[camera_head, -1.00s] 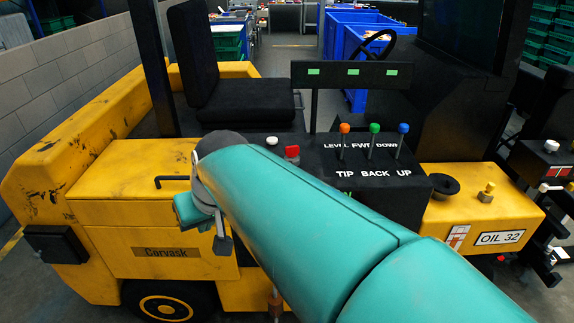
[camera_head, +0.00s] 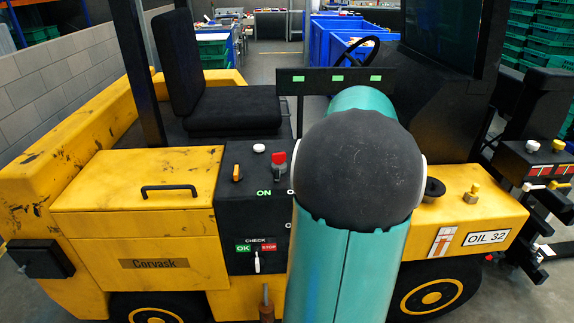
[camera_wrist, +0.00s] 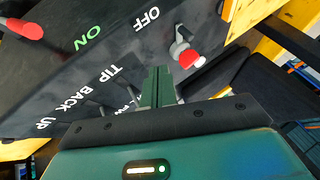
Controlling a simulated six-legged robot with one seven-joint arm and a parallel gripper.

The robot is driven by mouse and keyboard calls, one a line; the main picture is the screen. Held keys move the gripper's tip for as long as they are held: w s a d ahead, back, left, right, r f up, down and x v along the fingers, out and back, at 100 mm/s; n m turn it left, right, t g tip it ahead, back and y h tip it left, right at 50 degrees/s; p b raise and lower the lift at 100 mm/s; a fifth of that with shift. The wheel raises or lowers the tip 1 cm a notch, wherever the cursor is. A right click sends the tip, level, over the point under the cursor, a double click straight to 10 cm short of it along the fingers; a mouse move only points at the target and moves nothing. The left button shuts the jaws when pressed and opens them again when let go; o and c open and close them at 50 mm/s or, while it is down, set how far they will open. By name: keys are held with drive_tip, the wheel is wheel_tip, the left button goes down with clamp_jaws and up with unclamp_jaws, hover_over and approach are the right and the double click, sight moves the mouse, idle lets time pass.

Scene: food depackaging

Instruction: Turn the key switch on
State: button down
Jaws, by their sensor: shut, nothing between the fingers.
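A red-headed switch on a grey stem (camera_head: 278,163), which may be the key switch, stands on the black control panel (camera_head: 236,215). It also shows in the wrist view (camera_wrist: 183,50), beside the white OFF lettering. A green ON label (camera_wrist: 88,38) is farther left there. My gripper (camera_wrist: 158,76) is shut and empty. Its fingertips are over the panel, below and left of the switch in the wrist picture. They look apart from it. In the head view my arm hides my gripper and the right part of the panel.
An orange handle (camera_head: 237,173) and a white button (camera_head: 258,147) stand near the switch. A small lever (camera_head: 257,262) sits at the CHECK label. A red-tipped control (camera_wrist: 24,28) is at the wrist view's upper left. A black seat (camera_head: 232,110) is behind the panel.

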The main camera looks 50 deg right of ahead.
approach(280, 176)
drive_tip(key=f, duration=0.1)
drive_tip(key=s+d+f, duration=0.1)
drive_tip(key=d+f, duration=0.1)
drive_tip(key=shift+s+d, duration=0.1)
drive_tip(key=shift+s, duration=0.25)
drive_tip(key=w, duration=0.1)
drive_tip(key=w+a, duration=0.1)
drive_tip(key=w, duration=0.1)
drive_tip(key=shift+w+a+f, duration=0.15)
drive_tip(key=shift+a, duration=0.05)
drive_tip(key=shift+w+a, duration=0.1)
drive_tip(key=shift+w, duration=0.3)
drive_tip(key=shift+w+a, duration=0.1)
